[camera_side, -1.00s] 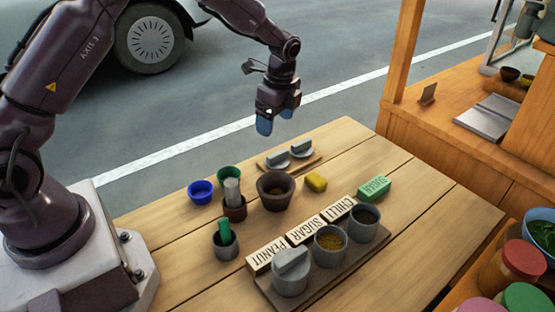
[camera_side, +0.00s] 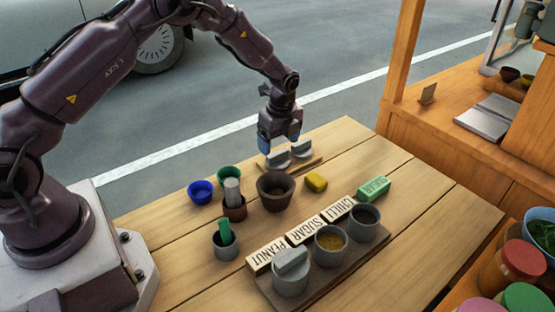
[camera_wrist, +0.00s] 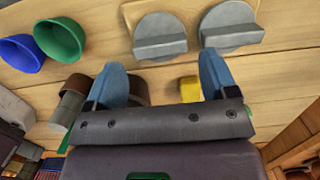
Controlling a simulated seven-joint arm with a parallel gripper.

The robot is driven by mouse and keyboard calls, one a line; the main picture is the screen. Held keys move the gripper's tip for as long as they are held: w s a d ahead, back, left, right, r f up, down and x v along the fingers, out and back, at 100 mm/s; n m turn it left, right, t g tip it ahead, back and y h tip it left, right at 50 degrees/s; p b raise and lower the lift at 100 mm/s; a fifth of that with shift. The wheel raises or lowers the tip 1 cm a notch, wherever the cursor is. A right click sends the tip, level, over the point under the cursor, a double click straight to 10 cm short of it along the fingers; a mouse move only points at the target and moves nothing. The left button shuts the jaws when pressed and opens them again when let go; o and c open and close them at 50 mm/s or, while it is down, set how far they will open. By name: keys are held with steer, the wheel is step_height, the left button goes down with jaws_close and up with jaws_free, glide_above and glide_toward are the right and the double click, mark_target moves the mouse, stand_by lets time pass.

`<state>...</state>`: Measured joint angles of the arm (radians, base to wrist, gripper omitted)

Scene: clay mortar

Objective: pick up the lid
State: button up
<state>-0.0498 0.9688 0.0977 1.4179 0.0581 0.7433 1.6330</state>
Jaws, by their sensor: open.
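Two round grey lids with raised bar handles rest on a small wooden board (camera_side: 312,164) at the far side of the table. In the side view the left lid (camera_side: 277,161) is partly behind my gripper and the right lid (camera_side: 302,149) is clear. The wrist view shows both, one lid (camera_wrist: 160,38) at left and the other lid (camera_wrist: 230,25) at right. My gripper (camera_side: 278,145) has blue fingers, points down, and is open and empty just above the board. In the wrist view its fingertips (camera_wrist: 160,75) lie apart, below the lids. A third grey lid (camera_side: 291,262) covers the peanut pot.
A clay mortar (camera_side: 275,192), a yellow block (camera_side: 316,182), blue (camera_side: 200,191) and green (camera_side: 229,175) bowls stand nearby.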

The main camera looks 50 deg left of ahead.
mark_target(278, 153)
step_height(278, 153, down, 4)
steer(key=shift+a, duration=0.15)
steer(key=c, duration=0.7)
steer(key=shift+r, duration=0.15)
